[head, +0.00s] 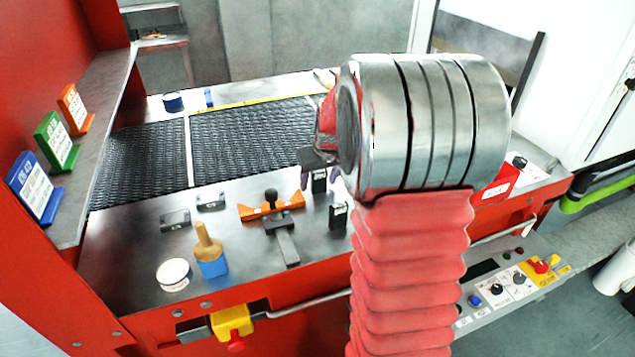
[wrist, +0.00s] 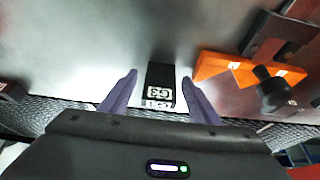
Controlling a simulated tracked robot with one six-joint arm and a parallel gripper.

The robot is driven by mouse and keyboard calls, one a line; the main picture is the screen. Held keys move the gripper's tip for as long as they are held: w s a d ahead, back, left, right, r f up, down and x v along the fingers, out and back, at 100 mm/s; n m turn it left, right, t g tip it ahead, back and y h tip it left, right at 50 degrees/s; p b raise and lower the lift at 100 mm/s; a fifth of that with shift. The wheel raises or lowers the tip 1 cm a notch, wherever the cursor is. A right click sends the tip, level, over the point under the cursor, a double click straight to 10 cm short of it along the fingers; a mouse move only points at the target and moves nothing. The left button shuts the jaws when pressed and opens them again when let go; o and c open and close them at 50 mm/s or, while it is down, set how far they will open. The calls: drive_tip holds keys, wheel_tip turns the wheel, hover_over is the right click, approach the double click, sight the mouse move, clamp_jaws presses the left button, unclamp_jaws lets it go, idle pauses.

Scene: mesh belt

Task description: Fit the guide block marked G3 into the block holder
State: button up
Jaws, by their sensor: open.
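The black guide block marked G3 (wrist: 160,88) stands on the grey metal top, its white label facing the wrist camera. My gripper (wrist: 160,76) is open, with one purple finger on each side of the block and a gap to each. In the head view a dark block with a white label (head: 338,214) sits just below my gripper (head: 320,184) and appears to be the same one. The orange block holder (head: 255,211) with its black knob and grey bar lies to its left; in the wrist view the holder (wrist: 225,68) is right of the block.
A black mesh belt (head: 255,130) runs behind the worktop. Another dark labelled piece (wrist: 12,91) is at the wrist view's left edge.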

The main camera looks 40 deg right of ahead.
drive_tip(key=shift+c, duration=0.3)
drive_tip(key=c, duration=1.1)
drive_tip(key=shift+r, duration=0.1)
wheel_tip(320, 180, up, 9)
drive_tip(key=shift+r, duration=0.45)
idle(0.5)
